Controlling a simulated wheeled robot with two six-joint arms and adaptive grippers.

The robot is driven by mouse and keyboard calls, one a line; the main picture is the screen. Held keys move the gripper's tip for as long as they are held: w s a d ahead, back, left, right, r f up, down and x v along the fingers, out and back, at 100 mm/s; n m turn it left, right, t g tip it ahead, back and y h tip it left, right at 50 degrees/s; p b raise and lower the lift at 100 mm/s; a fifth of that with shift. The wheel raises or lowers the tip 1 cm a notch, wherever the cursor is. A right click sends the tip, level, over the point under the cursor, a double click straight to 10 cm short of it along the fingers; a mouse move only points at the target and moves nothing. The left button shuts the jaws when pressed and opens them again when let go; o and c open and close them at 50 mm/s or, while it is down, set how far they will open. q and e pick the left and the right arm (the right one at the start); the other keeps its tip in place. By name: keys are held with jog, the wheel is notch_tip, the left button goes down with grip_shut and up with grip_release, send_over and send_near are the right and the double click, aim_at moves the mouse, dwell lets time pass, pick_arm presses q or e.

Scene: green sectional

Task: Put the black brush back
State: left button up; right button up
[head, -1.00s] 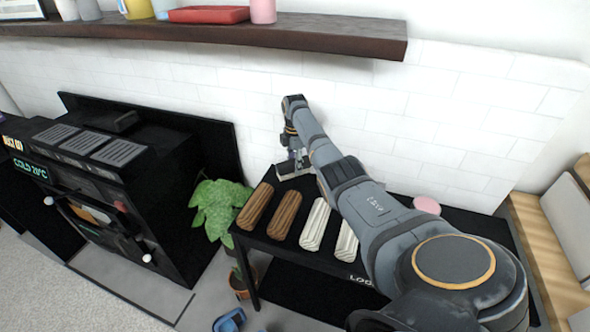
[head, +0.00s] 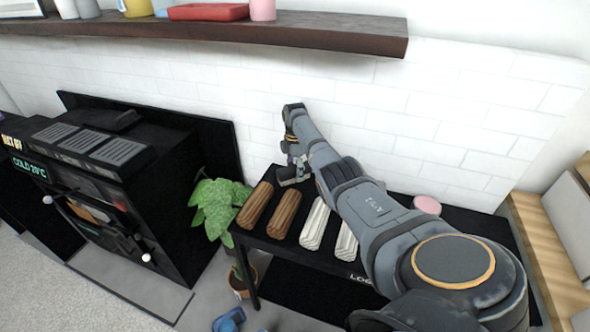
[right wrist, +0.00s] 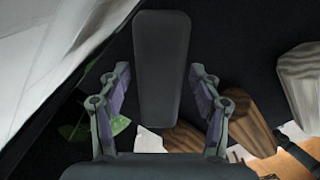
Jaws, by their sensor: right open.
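In the right wrist view a dark grey, smooth tapered shape (right wrist: 161,65), which looks like the black brush, lies between and beyond the fingers, its narrow end toward my gripper. I cannot tell its full length or whether the fingers touch it. My right gripper (right wrist: 160,112) is open, with one finger on each side of the shape's narrow end. My left gripper is out of view.
Brown logs (head: 255,206) and white logs (head: 315,224) lie along the table close to my gripper. A pink round item (head: 427,205) is behind my arm. A potted plant (head: 217,205) and black stove (head: 110,190) stand left. A dark shelf (head: 230,38) hangs above.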

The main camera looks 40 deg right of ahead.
aim_at(295, 167)
notch_tip(295, 167, up, 12)
jog(key=p, duration=0.1)
jog(key=shift+r, duration=0.15)
dwell(0.6)
